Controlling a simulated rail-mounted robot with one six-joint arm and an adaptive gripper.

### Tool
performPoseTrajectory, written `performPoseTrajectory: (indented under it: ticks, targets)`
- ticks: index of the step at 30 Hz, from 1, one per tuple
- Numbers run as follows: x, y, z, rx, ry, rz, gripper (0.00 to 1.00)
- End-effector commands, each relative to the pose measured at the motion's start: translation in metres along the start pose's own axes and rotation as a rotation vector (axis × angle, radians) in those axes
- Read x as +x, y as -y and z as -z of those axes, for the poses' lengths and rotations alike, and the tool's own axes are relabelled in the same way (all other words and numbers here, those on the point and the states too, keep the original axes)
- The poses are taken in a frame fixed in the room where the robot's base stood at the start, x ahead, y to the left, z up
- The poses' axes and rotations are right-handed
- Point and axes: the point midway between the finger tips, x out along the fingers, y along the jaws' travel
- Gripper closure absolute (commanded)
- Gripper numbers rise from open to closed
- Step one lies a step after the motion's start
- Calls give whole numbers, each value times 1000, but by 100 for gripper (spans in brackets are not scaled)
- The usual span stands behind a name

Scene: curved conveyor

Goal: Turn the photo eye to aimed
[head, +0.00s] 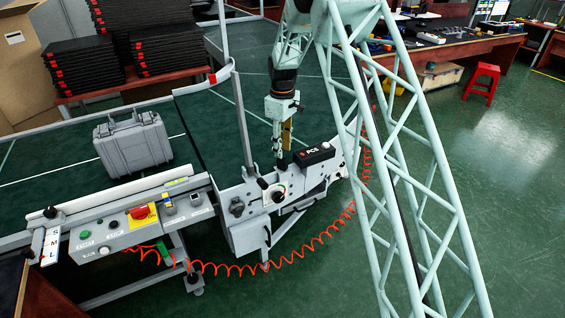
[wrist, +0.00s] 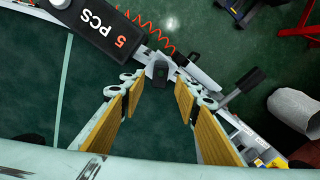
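A small black block (wrist: 160,73), which I take to be the photo eye, sits at the conveyor's edge near the black "5 PCS" box. My gripper (wrist: 157,85) is open, its two tan-padded fingers apart with the block showing between and beyond their tips. I cannot tell whether the fingers touch it. In the head view my gripper (head: 281,147) points down over the conveyor's end, just left of the "PCS" box (head: 314,154). The photo eye is not clear in that view, and its aim cannot be read.
A black-handled lever (wrist: 243,85) stands right of the fingers in the wrist view. A dial plate (head: 278,193) and black knob (head: 237,207) are on the conveyor's end. A grey case (head: 133,142) rests on the belt. A coiled red hose (head: 300,250) loops below.

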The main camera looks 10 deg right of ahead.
Motion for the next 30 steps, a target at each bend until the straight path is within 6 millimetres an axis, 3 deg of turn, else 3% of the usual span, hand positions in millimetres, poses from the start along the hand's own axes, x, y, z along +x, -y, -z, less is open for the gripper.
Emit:
performPoseTrajectory:
  ticks: [6, 15, 30]
  targets:
    - [31, 0, 0, 0, 1, 1, 70]
    - [60, 0, 0, 0, 0, 0, 70]
    - [67, 0, 0, 0, 0, 0, 70]
